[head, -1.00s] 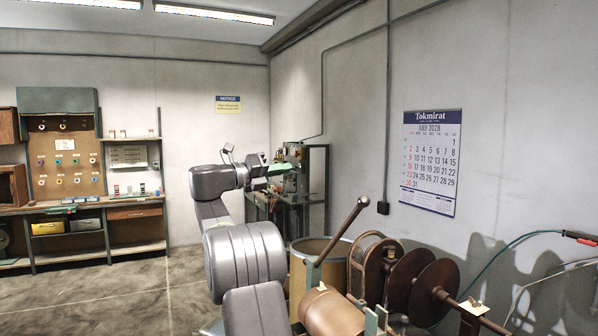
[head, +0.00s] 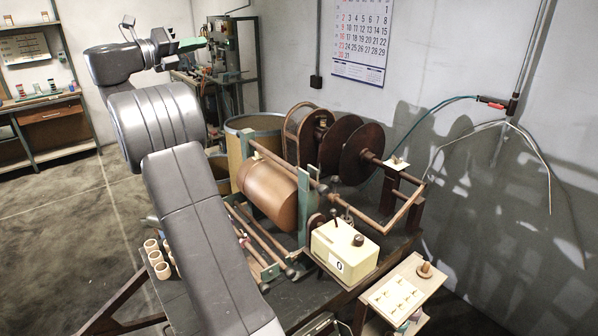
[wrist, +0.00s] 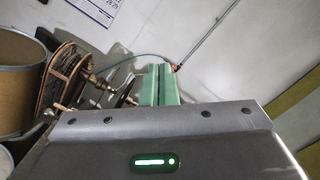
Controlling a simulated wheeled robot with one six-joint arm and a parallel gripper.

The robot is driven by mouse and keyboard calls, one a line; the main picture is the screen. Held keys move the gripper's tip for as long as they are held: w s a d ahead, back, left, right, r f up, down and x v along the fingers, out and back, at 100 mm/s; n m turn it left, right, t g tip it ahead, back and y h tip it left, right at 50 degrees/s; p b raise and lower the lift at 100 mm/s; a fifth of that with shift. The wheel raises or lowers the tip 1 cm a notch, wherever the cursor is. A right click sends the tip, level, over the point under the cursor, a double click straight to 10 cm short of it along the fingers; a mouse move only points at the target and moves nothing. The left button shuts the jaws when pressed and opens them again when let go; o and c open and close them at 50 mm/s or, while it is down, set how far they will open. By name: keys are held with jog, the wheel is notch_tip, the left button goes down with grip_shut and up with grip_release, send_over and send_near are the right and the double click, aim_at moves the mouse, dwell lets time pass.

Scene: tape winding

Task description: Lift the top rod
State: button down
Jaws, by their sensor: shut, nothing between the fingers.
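A brown rod (head: 283,166) with a ball end runs slantwise along the top of a brown drum (head: 272,192) on the winding machine in the head view. More rods (head: 262,238) with grey ends lie lower, in front of the drum; my arm hides part of that area. I cannot tell for certain which one is called the top rod. My gripper (head: 192,43) is raised at the upper left of the head view, well apart from the rods. Its green fingers (wrist: 159,85) are together and empty in the wrist view. No rod is clear in the wrist view.
Dark discs (head: 340,150) and a cream box (head: 344,250) are on the machine's right side. A large tan barrel (head: 242,127) stands behind it and also shows in the wrist view (wrist: 20,85). A small side table (head: 398,290) stands front right. The floor at left is clear.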

jog(key=s+d+f+m+b, duration=0.4)
jog(key=s+d+f, duration=0.2)
jog(key=f, duration=0.6)
jog(key=s+d+f+m+g+b, duration=0.1)
jog(key=s+d+f+m+b, duration=0.3)
jog(key=s+f, duration=0.4)
jog(key=s+d+f+m+h+b, duration=0.1)
jog(key=s+d+f+m+b, duration=0.3)
jog(key=f, duration=1.3)
jog(key=s+d+m, duration=0.2)
jog(key=s+d, duration=0.2)
jog(key=shift+d+f+g, duration=0.25)
jog(key=shift+d+g, duration=0.05)
jog(key=shift+d, duration=0.05)
jog(key=shift+w, duration=0.1)
jog(key=p+x, duration=0.1)
jog(key=x, duration=0.9)
jog(key=shift+r+p, duration=0.15)
jog(key=shift+p, duration=0.25)
jog(key=shift+r, duration=0.1)
